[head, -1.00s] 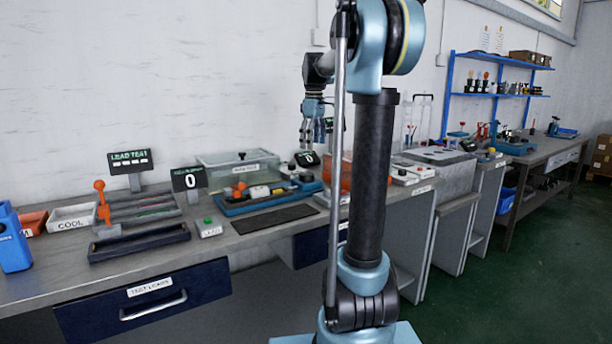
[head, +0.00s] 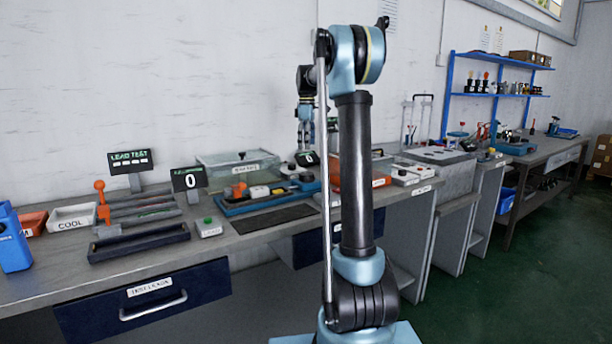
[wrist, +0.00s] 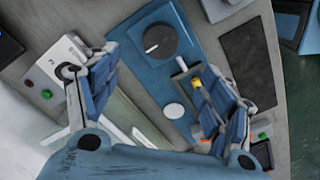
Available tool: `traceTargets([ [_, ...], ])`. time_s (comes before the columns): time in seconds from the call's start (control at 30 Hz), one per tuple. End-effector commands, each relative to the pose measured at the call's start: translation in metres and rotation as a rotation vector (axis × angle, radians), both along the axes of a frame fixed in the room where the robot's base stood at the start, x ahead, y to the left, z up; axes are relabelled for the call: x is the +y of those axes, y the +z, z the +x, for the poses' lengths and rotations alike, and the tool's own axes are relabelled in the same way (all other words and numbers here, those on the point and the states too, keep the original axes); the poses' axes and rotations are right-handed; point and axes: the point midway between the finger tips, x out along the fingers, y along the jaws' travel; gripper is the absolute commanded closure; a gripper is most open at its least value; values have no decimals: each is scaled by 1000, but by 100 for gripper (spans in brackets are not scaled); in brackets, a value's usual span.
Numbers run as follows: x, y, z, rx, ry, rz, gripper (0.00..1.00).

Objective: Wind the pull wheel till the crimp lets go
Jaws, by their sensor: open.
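A blue base (head: 240,207) stands on the bench in the head view, with small fittings on it. In the wrist view a blue base (wrist: 190,50) carries a dark round knob or wheel (wrist: 160,42) with a white mark, a white disc (wrist: 173,110) and a small yellow part (wrist: 196,83). My gripper (wrist: 150,72) is open and empty above it, its two blue fingers wide apart. The dark wheel shows between and beyond the fingertips, apart from them. I cannot make out the crimp.
A display reading 0 (head: 189,180) and a lead test display (head: 130,161) stand at left. A clear lidded box (head: 238,165) is behind the base, an orange bin (head: 378,178) to its right. A dark mat (head: 272,218) lies in front.

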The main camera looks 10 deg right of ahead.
Motion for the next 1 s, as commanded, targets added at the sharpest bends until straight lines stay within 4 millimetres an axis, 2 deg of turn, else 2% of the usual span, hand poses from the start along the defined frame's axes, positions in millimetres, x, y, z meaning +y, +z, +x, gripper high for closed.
traceTargets([
  [0.2,0,-40,0,0,0,0,26],
  [0.6,0,-106,0,0,-1,0,26],
  [0.8,0,-125,0,0,-1,0,26],
  [1.0,0,-131,-1,0,-1,0,26],
])
